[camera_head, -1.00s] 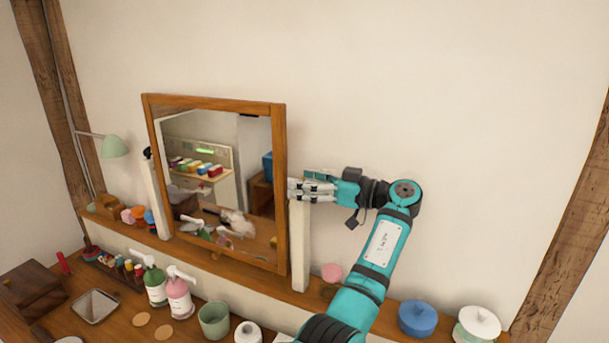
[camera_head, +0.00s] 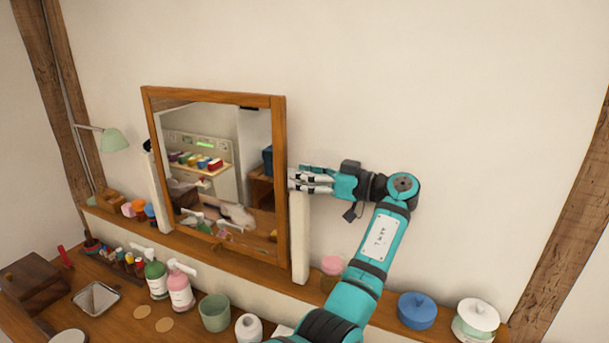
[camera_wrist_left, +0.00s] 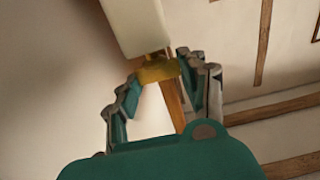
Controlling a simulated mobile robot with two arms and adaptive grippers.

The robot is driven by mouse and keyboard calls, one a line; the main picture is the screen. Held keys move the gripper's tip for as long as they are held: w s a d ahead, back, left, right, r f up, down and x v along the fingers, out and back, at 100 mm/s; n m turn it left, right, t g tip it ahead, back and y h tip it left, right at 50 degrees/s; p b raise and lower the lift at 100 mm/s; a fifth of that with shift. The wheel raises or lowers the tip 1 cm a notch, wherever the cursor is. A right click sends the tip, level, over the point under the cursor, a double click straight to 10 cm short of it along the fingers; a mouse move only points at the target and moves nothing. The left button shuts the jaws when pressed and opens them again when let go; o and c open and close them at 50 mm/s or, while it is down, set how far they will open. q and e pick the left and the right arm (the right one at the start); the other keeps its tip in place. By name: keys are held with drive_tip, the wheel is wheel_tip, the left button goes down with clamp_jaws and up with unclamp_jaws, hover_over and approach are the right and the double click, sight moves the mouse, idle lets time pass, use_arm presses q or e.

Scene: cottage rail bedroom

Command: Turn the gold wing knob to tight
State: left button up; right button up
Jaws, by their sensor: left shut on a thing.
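The gold wing knob (camera_wrist_left: 158,70) shows in the left wrist view, just beyond the end of a white post (camera_wrist_left: 135,20). My left gripper (camera_wrist_left: 160,80) is shut on the knob, with a finger on either side of it. In the head view my left gripper (camera_head: 308,180) reaches in at the top of the right white post (camera_head: 300,240), beside the mirror (camera_head: 280,180). The knob is hidden there behind the fingers. The mirror has a wooden frame and stands upright between two white posts. My right gripper is not in view.
The mirror stands on a wooden ledge (camera_head: 235,265) against a plain wall. A pink-topped jar (camera_head: 332,265) is under my arm. A blue pot (camera_head: 417,310) and a white-lidded pot (camera_head: 476,318) are to the right. Pump bottles (camera_head: 180,290) and a green cup (camera_head: 214,312) stand in front.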

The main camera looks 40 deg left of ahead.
use_arm(q)
drive_tip(key=m+t+b, duration=0.1)
drive_tip(key=t, duration=0.1)
drive_tip(key=m+t+b, duration=0.1)
drive_tip(key=t+b, duration=0.1)
drive_tip(key=m+t+b, duration=0.1)
drive_tip(key=t, duration=0.1)
drive_tip(key=shift+s+f+m+y, duration=0.2)
drive_tip(key=shift+s+m+y, duration=0.1)
drive_tip(key=shift+y, duration=0.1)
drive_tip(key=m+t+b, duration=0.1)
drive_tip(key=m+t, duration=0.1)
drive_tip(key=t, duration=0.1)
drive_tip(key=shift+r+b, duration=0.15)
drive_tip(key=shift+b, duration=0.2)
drive_tip(key=shift+r+m+t+h, duration=0.1)
drive_tip(key=shift+m+t+h, duration=0.5)
drive_tip(key=shift+t, duration=0.6)
drive_tip(key=shift+m, duration=0.3)
drive_tip(key=o, duration=1.2)
drive_tip(key=shift+d, duration=0.1)
drive_tip(key=v, duration=0.7)
drive_tip(key=shift+s, duration=0.15)
